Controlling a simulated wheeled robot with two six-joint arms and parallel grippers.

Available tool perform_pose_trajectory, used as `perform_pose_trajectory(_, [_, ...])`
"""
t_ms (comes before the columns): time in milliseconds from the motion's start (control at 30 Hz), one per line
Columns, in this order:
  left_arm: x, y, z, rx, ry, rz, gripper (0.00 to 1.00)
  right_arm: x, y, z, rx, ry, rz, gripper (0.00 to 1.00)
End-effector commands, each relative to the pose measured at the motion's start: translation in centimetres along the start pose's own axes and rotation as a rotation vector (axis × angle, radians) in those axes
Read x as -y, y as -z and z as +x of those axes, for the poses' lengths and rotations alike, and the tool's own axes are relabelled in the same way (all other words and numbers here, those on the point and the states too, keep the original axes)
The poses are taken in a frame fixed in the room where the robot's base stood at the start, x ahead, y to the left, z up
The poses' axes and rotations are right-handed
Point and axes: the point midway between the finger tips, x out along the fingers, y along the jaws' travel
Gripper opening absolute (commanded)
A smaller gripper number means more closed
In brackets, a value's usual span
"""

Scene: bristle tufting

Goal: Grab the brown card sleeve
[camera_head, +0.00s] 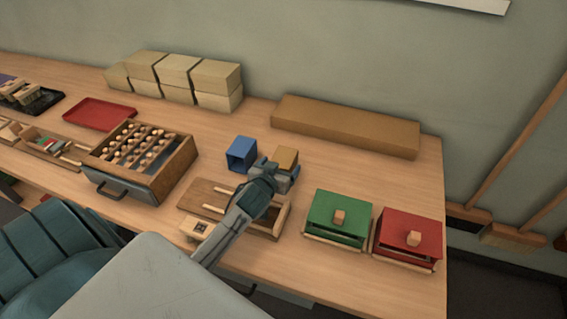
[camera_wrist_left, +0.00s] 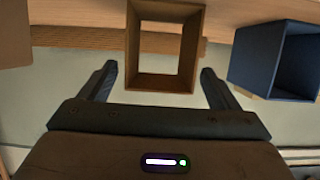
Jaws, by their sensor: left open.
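The brown card sleeve (camera_head: 287,157) stands on the table, partly hidden behind my left gripper (camera_head: 281,172) in the head view. In the left wrist view the sleeve (camera_wrist_left: 166,12) is a square, open-ended tube facing the camera. My left gripper (camera_wrist_left: 158,72) is open and empty. Its two fingers appear on either side of the sleeve's lower part in that view; I cannot tell whether they touch it. The blue sleeve (camera_head: 241,153) stands just left of the brown one, and shows at the right in the wrist view (camera_wrist_left: 262,55). My right gripper is not in view.
A wooden tray (camera_head: 200,194) lies below my left gripper. A green-topped box (camera_head: 325,225) and a red-topped box (camera_head: 400,229) stand to the right. A long brown block (camera_head: 345,124) lies behind. A peg-filled wooden box (camera_head: 175,172) stands left. Bare table lies right of the sleeve.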

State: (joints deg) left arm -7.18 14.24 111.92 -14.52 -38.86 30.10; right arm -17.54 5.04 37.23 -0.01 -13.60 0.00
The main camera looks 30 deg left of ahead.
Motion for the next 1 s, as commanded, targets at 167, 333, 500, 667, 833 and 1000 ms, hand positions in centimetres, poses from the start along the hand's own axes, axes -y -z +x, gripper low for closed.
perform_pose_trajectory(167, [0.0,0.1,2.0,0.0,-0.001,-0.001,0.84,1.0,0.2,-0.5,0.0,0.011,0.005,0.36])
perform_pose_trajectory(333, [0.0,0.0,2.3,0.0,-0.001,0.0,0.84,1.5,-0.4,-0.4,0.01,0.016,0.007,0.36])
perform_pose_trajectory(500, [0.0,0.0,2.2,0.0,-0.001,0.0,0.72,1.3,-0.4,-0.4,0.01,0.014,0.006,0.36])
perform_pose_trajectory(667, [0.0,0.0,2.2,0.0,-0.001,0.0,0.4,0.8,-0.3,-0.4,0.007,0.008,0.004,0.36])
perform_pose_trajectory(833, [0.0,0.0,2.2,0.0,-0.001,0.0,0.36,0.4,0.0,-0.4,0.002,0.004,0.002,0.36])
perform_pose_trajectory(1000, [0.0,0.4,2.1,-0.001,-0.001,0.0,0.36,0.2,0.1,-0.4,0.0,0.003,0.002,0.36])
